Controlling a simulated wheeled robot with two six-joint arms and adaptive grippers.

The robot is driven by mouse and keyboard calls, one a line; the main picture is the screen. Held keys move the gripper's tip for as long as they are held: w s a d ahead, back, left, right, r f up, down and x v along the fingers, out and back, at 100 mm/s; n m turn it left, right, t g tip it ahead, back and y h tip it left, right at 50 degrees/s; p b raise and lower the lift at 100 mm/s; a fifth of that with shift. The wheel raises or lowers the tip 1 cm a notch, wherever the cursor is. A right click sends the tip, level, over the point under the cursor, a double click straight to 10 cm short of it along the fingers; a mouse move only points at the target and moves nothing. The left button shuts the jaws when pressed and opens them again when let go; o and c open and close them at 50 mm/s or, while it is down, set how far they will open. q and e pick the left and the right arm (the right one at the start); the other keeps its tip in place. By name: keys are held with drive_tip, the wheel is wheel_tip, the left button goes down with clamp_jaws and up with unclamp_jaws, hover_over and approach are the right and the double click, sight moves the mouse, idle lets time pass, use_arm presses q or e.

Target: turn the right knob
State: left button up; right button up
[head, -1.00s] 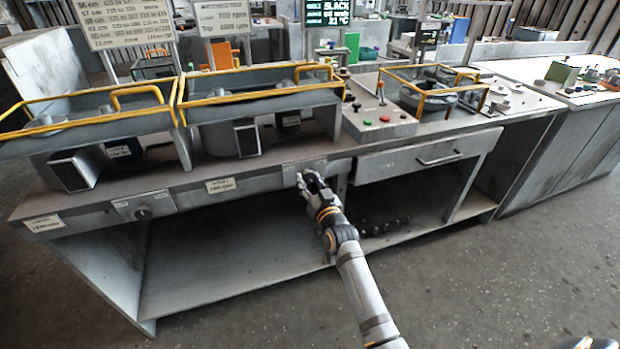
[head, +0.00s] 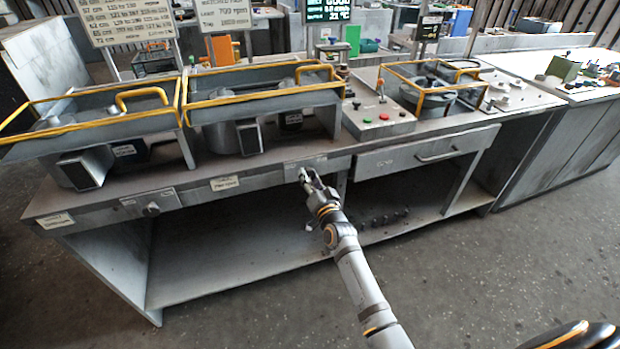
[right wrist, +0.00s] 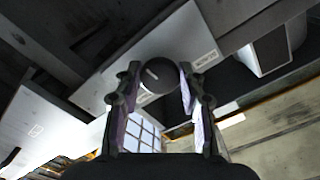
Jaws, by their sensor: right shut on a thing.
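The right knob (right wrist: 158,75) is a dark round knob on a grey plate on the bench's front edge. In the right wrist view it sits between the two fingers of my right gripper (right wrist: 156,88), which is shut on it. A light index mark shows on the knob's face. In the head view my right gripper (head: 306,177) reaches up to the plate (head: 304,163) and hides the knob. The left knob (head: 151,209) sits on its own plate further left along the same edge. My left gripper is not in view.
Two grey blower housings with yellow rails (head: 262,93) stand on the bench above the knobs. The lower shelf (head: 230,258) is mostly bare.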

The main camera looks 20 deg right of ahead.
drive_tip(key=o, duration=1.2)
drive_tip(key=s, duration=1.2)
drive_tip(key=shift+d, duration=0.2)
drive_tip(key=shift+f, duration=0.1)
